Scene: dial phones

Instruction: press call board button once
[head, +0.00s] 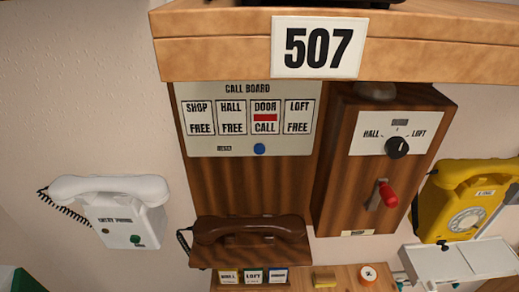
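The call board (248,90) is a pale panel on a dark wooden backing, on the wall at the upper middle of the head view. It has several windows labelled SHOP, HALL, DOOR and LOFT. The DOOR window (265,117) shows a red bar and reads CALL; the others read FREE. The board's blue round button (260,149) sits below the windows, with nothing touching it. Neither of my grippers shows in the head view.
A brown handset phone (250,232) hangs below the board. A white entry phone (125,212) is at left. A wooden box with a HALL/LOFT knob (397,147) and red lever (388,195) is at right, beside a yellow dial phone (462,205). A shelf marked 507 (319,47) juts out above.

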